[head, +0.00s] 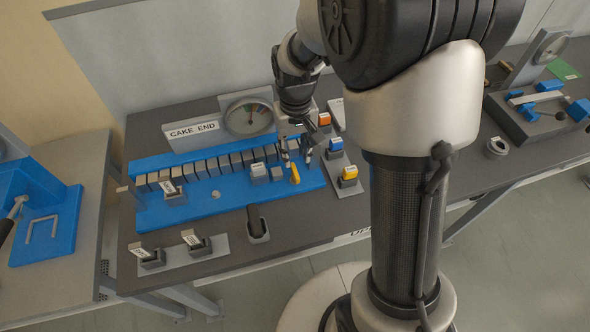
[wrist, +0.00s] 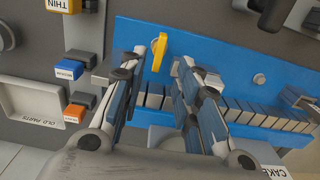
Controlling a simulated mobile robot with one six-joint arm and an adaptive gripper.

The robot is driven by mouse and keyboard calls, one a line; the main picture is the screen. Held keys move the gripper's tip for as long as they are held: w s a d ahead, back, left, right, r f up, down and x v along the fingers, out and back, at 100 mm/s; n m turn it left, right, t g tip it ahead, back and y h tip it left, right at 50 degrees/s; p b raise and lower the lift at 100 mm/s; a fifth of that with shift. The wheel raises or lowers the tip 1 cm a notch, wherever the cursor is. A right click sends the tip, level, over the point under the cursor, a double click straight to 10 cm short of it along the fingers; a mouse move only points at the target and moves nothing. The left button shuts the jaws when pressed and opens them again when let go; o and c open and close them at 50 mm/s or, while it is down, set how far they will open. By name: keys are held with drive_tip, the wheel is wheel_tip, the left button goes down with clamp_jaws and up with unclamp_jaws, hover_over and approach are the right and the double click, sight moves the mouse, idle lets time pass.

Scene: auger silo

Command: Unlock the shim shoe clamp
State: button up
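A yellow lever (head: 295,174), which I take to be the shim shoe clamp's handle, stands on the blue base (head: 228,205) near its right end. It also shows in the wrist view (wrist: 161,50), on the blue surface by my fingertips. My gripper (head: 297,157) is over the right part of the blue base, pointing down, just behind the lever. In the wrist view my gripper (wrist: 172,54) has its fingers apart with nothing held between them. The lever appears in the gap, close to the left fingertip; contact cannot be told. The fingers hide part of the block row.
A row of grey blocks (head: 205,169) lines the blue base. A dial (head: 249,117) and a CAKE END sign (head: 193,131) stand behind. Blue, orange and yellow labelled blocks (head: 348,175) sit at the right. An OLD PARTS tray (wrist: 38,108) is at the wrist view's left.

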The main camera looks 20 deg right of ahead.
sight(295, 171)
wheel_tip(295, 171, down, 8)
drive_tip(key=shift+r+b, duration=0.1)
drive_tip(key=shift+b, duration=0.9)
clamp_jaws()
